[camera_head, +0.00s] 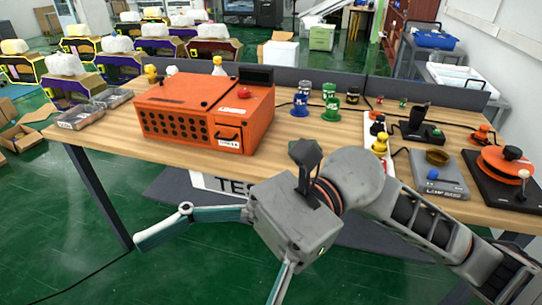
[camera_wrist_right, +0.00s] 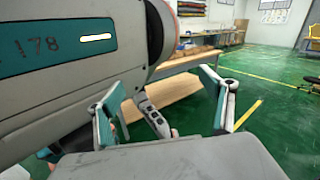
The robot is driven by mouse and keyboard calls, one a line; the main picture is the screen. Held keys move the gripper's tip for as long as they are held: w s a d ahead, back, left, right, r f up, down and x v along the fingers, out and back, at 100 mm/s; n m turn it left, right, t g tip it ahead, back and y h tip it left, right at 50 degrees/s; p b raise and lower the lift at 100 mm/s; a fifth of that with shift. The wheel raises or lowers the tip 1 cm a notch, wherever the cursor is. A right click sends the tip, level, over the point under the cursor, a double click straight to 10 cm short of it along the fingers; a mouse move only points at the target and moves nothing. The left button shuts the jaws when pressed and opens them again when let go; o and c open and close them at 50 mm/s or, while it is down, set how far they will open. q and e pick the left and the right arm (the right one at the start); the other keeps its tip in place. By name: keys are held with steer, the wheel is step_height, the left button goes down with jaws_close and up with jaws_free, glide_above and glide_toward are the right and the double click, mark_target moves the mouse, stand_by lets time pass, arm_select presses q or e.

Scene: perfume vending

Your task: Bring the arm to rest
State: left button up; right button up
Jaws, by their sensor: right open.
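My right gripper (camera_head: 208,272) comes in from the right of the head view, in front of the table's near edge and above the green floor. Its two teal-and-grey fingers are spread wide with nothing between them. In the right wrist view the open fingers (camera_wrist_right: 162,108) also show empty, with a large grey-and-teal link of mine filling the upper left. The wooden table (camera_head: 110,150) lies behind the gripper in the head view. My left gripper is not in view.
My right arm passes close to the table's front right edge. The floor at front left is mostly clear.

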steer(key=w+d+r+m+t+y, duration=0.25)
steer(key=w+m+t+y, duration=0.8)
steer(key=m, duration=0.65)
steer(key=w+d+f+m+t+h+p, duration=0.1)
steer(key=w+d+f+m+t+h, duration=0.3)
steer(key=w+f+m+t, duration=0.6)
steer(key=w+d+f+m+t+h, duration=0.4)
steer(key=m+t, duration=0.4)
steer(key=m, duration=0.6)
steer(key=s+d+f+m+g+h, duration=0.1)
steer(key=d+f+m+h, duration=0.45)
steer(key=f, duration=0.55)
steer(key=s+d+f+m+g+h, duration=0.1)
steer(key=d+f+m+h, duration=0.5)
steer(key=f, duration=0.5)
steer(key=s+d+f+m+g+h, duration=0.1)
steer(key=s+d+f+m+g, duration=0.1)
steer(key=s+f, duration=0.4)
steer(key=s+d+f+m+g+h+p, duration=0.1)
steer(key=s+d+f+m+g, duration=0.1)
steer(key=s+d+f+m, duration=0.2)
step_height(320, 180, down, 6)
steer(key=s+m, duration=0.1)
steer(key=s, duration=0.2)
steer(key=shift+d+f+h, duration=0.2)
steer(key=shift+d+h, duration=0.1)
steer(key=shift+g, duration=0.25)
